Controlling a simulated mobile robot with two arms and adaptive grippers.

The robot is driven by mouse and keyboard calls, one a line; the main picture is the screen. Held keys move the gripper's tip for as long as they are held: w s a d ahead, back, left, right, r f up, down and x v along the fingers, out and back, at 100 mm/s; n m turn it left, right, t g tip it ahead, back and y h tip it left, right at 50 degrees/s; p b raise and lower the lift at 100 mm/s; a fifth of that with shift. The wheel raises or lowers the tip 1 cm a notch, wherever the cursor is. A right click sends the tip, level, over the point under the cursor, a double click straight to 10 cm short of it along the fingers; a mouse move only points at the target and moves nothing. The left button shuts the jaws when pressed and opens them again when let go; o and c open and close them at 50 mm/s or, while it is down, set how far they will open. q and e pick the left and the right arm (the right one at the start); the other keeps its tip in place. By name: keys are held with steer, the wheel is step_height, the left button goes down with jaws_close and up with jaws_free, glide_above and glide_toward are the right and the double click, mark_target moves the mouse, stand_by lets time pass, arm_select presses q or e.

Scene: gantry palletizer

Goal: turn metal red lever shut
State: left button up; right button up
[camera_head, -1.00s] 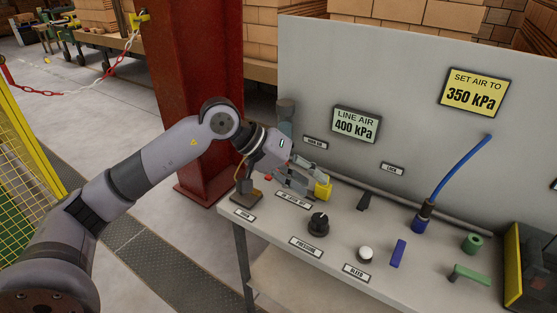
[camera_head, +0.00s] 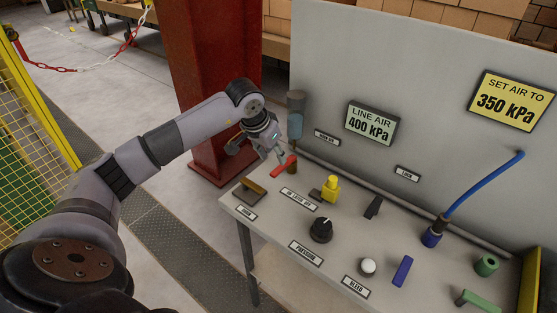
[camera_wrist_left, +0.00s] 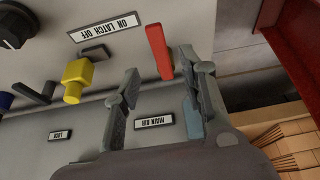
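The red lever (camera_head: 284,166) sits at the back left of the grey bench, beside the blue-and-grey cylinder and by the "MAIN AIR" label (camera_head: 327,138). My left gripper (camera_head: 277,154) is just behind and above the lever. In the left wrist view the lever (camera_wrist_left: 159,50) lies at the gap between the tips of my left gripper (camera_wrist_left: 160,72). The fingers are apart, one on each side of its near end. I cannot tell whether either touches it. My right gripper is in neither view.
A yellow knob (camera_head: 331,188) stands right of the lever by the "ON LATCH OFF" label. A brown lever (camera_head: 249,191) is at the left, and a black pressure knob (camera_head: 320,230) in front. The grey panel (camera_head: 410,80) rises behind. A red column (camera_head: 210,90) stands left.

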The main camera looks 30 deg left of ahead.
mark_target(280, 168)
arm_select(q)
steer(key=x, duration=0.3)
steer(key=shift+p, duration=0.4)
steer(key=shift+x, duration=1.15)
steer(key=shift+w+f+p, duration=0.1)
steer(key=shift+f+p, duration=0.2)
steer(key=shift+f, duration=0.15)
steer(key=c, duration=0.5)
jaws_close()
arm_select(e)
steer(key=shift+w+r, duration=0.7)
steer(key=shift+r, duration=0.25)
